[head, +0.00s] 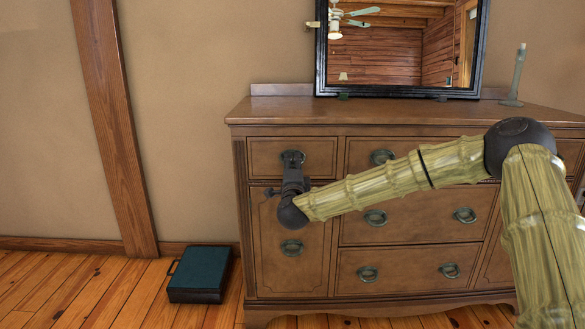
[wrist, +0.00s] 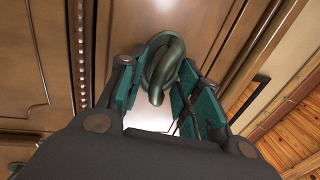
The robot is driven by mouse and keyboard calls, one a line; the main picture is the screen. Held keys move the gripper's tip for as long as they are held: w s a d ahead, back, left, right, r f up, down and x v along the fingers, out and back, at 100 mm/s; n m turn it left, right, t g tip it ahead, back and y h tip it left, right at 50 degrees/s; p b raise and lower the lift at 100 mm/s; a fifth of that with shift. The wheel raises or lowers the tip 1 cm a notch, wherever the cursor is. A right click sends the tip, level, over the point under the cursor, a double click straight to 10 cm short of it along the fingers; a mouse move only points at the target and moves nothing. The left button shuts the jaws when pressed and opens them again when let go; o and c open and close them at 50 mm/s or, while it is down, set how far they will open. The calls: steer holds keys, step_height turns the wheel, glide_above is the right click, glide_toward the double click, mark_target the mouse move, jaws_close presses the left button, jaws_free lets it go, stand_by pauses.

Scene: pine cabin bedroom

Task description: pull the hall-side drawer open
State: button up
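The dresser (head: 290,250) is brown wood with dark ring pulls. Its top left drawer (head: 262,157) looks closed, its front level with the rest of the dresser. My gripper (head: 292,165) is at that drawer's ring pull, which it partly hides in the head view. In the wrist view, the dark ring pull (wrist: 162,65) lies between the green-padded fingertips of my gripper (wrist: 168,75). Part of the ring overlaps the left pad and it comes close to the right one. I cannot tell whether the pads press on it.
A mirror (head: 398,52) and a candlestick (head: 516,78) stand on the dresser top. A teal box (head: 200,272) lies on the floor left of the dresser. A wooden post (head: 112,125) runs up the wall. Wooden floor (head: 70,295) shows free at far left.

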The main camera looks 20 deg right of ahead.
steer(key=shift+w+r, duration=0.1)
steer(key=shift+w, duration=0.1)
jaws_close()
steer(key=shift+s, duration=0.15)
